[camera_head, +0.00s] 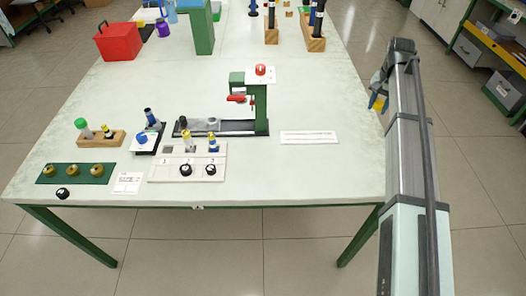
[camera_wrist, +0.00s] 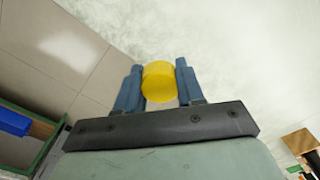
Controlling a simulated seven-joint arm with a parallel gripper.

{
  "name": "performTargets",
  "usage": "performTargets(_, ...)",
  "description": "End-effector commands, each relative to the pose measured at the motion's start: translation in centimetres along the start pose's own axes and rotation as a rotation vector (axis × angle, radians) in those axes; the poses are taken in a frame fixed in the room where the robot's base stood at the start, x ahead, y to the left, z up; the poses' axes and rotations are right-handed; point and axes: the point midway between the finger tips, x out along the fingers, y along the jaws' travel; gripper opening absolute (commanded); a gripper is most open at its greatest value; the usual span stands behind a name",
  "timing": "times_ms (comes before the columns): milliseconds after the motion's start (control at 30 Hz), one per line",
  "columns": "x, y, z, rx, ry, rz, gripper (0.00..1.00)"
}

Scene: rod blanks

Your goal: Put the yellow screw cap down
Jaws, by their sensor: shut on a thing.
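The yellow screw cap (camera_wrist: 159,82) is held between the two blue fingers of my gripper (camera_wrist: 157,85) in the wrist view. In the head view my gripper (camera_head: 378,92) is at the right edge of the table, with the yellow cap (camera_head: 377,102) showing at its fingertips. My gripper is shut on the cap. The pale table top (camera_head: 335,95) lies to the left of and below it. In the wrist view the table's edge runs behind the cap, with floor tiles to the left. The cap's height above the table cannot be told.
A white strip (camera_head: 309,137) lies on the table left of my gripper. A green press (camera_head: 262,100) with a red knob stands mid-table. A white numbered board (camera_head: 188,175), a wooden block (camera_head: 100,138) and a green tray (camera_head: 75,174) are at the left front.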

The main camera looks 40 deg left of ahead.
Motion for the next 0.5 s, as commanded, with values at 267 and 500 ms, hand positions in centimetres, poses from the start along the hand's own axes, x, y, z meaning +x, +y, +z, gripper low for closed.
performTargets(267,-4.3,-12.1,-1.3,-0.038,0.000,0.000,0.07)
performTargets(500,-7.9,-22.0,-0.2,-0.070,0.000,-0.001,0.07)
